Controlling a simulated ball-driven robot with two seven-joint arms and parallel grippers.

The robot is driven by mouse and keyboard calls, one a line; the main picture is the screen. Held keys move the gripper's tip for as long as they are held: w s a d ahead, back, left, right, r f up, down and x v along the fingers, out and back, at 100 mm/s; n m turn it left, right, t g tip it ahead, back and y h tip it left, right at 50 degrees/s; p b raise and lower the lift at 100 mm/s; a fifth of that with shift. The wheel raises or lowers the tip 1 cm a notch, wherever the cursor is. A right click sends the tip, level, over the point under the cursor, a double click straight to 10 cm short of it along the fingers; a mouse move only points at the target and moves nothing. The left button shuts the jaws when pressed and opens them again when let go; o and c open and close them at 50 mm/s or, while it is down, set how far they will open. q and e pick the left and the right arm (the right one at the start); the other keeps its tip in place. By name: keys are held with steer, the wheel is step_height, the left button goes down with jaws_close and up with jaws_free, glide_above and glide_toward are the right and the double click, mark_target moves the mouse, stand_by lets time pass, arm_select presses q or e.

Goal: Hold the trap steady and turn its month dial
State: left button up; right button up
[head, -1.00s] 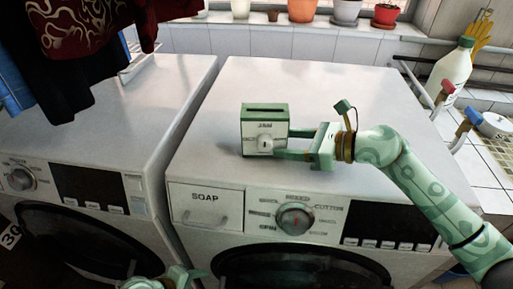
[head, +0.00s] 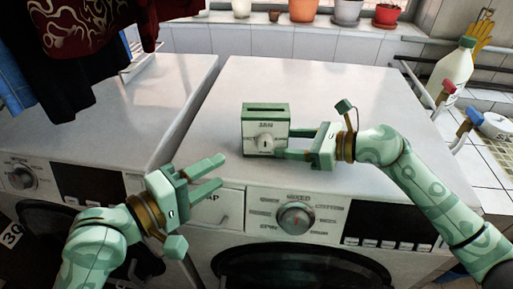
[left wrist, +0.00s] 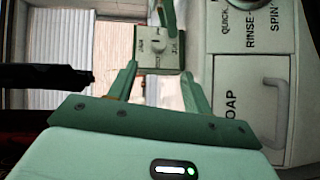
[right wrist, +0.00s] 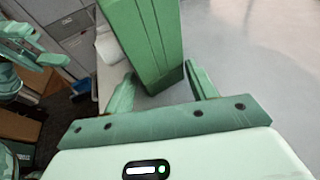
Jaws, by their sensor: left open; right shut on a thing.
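The trap (head: 264,108) is a green box with a white front panel and a slot in its top, upright on the right washing machine. Its pale month dial (head: 265,143) is on the front, with "JAN" above it. The dial also shows in the left wrist view (left wrist: 157,45). My right gripper (head: 288,143) is shut on the trap from the right; the trap's green side (right wrist: 145,40) lies between its fingers in the right wrist view. My left gripper (head: 222,172) is open and empty, in front of and lower left of the trap, apart from it.
The trap stands near the front edge of the washing machine top (head: 330,100). The soap drawer (head: 230,208) and program knob (head: 296,218) are below. Dark clothes (head: 75,50) hang at upper left. A white bottle (head: 453,65) stands at right.

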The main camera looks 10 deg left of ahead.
mark_target(262, 146)
arm_select(q)
steer(key=x, duration=1.1)
steer(key=shift+w+d, duration=0.2)
steer(key=shift+w, duration=0.05)
steer(key=c, duration=1)
